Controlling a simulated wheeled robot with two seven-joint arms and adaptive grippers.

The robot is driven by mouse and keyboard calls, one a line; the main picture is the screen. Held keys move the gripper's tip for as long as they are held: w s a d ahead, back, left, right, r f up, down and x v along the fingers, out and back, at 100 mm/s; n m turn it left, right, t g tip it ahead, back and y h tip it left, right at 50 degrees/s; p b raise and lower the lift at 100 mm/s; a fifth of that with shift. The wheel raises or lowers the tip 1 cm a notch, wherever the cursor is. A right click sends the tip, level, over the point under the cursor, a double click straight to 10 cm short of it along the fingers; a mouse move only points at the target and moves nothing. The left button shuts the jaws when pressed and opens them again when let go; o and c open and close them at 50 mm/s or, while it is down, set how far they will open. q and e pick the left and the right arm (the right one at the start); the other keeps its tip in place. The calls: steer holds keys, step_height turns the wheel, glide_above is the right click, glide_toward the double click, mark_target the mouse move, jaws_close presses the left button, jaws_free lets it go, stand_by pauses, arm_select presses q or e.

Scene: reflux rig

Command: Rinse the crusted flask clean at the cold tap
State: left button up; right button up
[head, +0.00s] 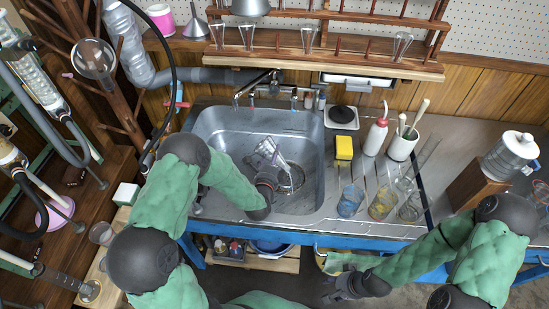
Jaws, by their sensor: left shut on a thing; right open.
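My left gripper (266,160) reaches down into the metal sink (215,135) and is shut on a clear glass piece (283,168), which looks like the flask. The gripper partly hides it, and I cannot make out any crust on it. The cold tap is part of the tap set (277,92) at the sink's back edge, above and behind the held glass. I cannot tell which handle is cold, or whether water runs. My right gripper (335,282) is open and empty, low in front of the counter.
Right of the sink stand a yellow sponge (343,148), a red-topped wash bottle (376,137), a white brush pot (402,145), and glass vessels with blue (350,201) and yellow (382,204) contents. A wooden glassware rack (330,63) hangs behind. Rig glassware and hoses crowd the left.

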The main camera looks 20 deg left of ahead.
stand_by(0.6)
arm_select(q)
steer(key=shift+s+d+r+m+t, duration=0.1)
steer(key=shift+d+r+m+t, duration=0.1)
steer(key=shift+r+m+t, duration=0.3)
steer(key=shift+f, duration=0.1)
